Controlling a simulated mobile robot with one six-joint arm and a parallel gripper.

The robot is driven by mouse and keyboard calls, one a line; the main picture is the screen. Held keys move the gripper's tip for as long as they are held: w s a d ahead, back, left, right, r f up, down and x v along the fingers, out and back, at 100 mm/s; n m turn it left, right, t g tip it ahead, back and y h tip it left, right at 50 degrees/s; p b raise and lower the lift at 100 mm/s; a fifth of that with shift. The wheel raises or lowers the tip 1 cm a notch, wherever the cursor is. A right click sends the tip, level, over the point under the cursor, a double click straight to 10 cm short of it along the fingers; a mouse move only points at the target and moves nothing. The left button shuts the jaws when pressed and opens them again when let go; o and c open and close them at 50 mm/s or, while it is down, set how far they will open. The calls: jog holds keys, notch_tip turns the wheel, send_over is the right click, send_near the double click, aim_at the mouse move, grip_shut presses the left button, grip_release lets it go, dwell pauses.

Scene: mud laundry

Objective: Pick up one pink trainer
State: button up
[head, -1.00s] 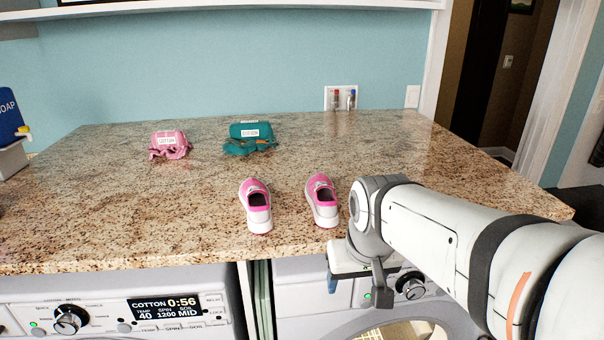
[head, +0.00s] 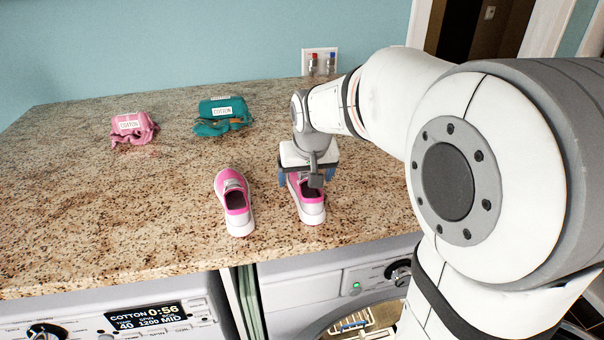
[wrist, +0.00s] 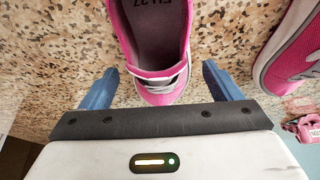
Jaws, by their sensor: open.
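Two pink trainers with white soles stand side by side on the granite counter. The right trainer (head: 309,205) is partly hidden by my gripper (head: 308,178) in the head view. The left trainer (head: 234,201) stands clear beside it. In the wrist view, the toe of the nearer trainer (wrist: 157,70) lies between the two blue fingers of my gripper (wrist: 160,88), with a gap on each side. The other trainer (wrist: 290,60) shows at the right edge. My gripper is open, over the trainer's toe, and holds nothing.
A pink cloth bundle (head: 131,126) and a teal cloth bundle (head: 222,114), both labelled COTTON, lie further back on the counter (head: 80,200). Washing machines stand below its front edge. The counter's left side is clear.

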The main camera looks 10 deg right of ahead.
jog(key=shift+w+f, duration=0.1)
jog(key=shift+f, duration=0.2)
jog(key=shift+c, duration=0.4)
jog(key=c, duration=1)
